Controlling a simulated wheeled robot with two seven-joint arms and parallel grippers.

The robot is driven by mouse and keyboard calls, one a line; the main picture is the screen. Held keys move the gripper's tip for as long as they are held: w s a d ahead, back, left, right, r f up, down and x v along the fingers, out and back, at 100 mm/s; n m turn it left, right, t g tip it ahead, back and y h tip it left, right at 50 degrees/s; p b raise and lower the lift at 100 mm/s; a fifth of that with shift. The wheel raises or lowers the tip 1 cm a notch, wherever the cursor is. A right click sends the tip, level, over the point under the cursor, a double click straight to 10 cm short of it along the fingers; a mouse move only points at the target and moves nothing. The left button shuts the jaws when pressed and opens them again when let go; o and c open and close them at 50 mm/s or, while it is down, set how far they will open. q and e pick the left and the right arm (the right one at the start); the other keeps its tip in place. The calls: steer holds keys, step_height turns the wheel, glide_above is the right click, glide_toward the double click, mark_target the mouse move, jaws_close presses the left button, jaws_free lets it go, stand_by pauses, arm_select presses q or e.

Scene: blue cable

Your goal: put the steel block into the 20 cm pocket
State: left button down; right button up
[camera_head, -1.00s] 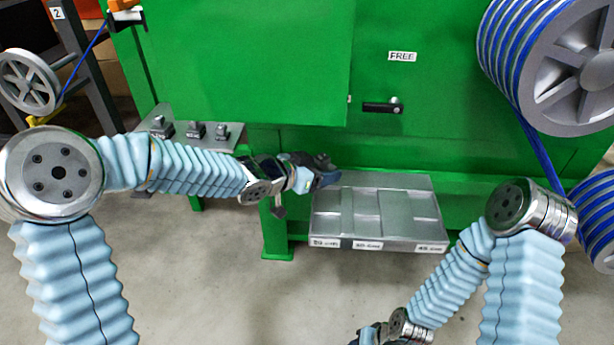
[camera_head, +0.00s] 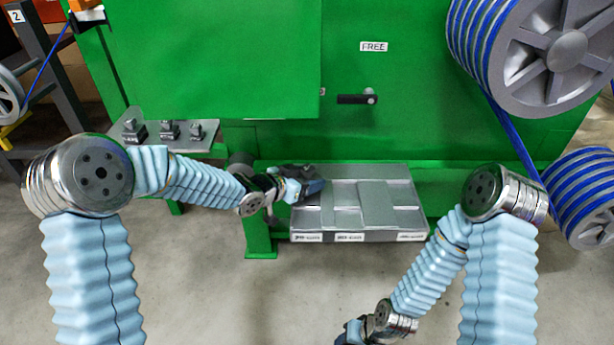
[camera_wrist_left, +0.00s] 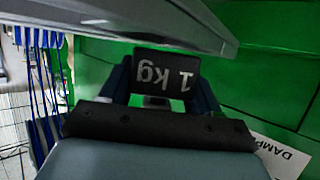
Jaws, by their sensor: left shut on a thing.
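My left gripper (camera_head: 314,187) is at the back left of the grey pocketed tray (camera_head: 408,222). In the left wrist view its fingers are shut on a dark steel block (camera_wrist_left: 166,76) marked "1 kg", which reads upside down. In the head view the block is mostly hidden by the gripper. The tray has several shallow pockets and white labels on its front edge, too small to read surely. I cannot tell whether the block touches the tray. My right gripper (camera_head: 352,332) is at the bottom edge, partly cut off, its jaws unclear.
The tray is fixed before a green machine (camera_head: 275,140) with a black handle (camera_head: 357,99) and a "FREE" sign (camera_head: 374,46). A side shelf (camera_head: 205,138) holds three dark weights (camera_head: 168,130). Reels of blue cable (camera_head: 545,45) stand at right. The floor before the tray is clear.

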arm_select(q)
steer(key=shift+f, duration=0.15)
steer(key=shift+c, duration=1.2)
jaws_free()
steer(key=shift+f, duration=0.1)
steer(key=shift+r, duration=0.35)
steer(key=v, duration=1.2)
steer(key=shift+p, duration=0.4)
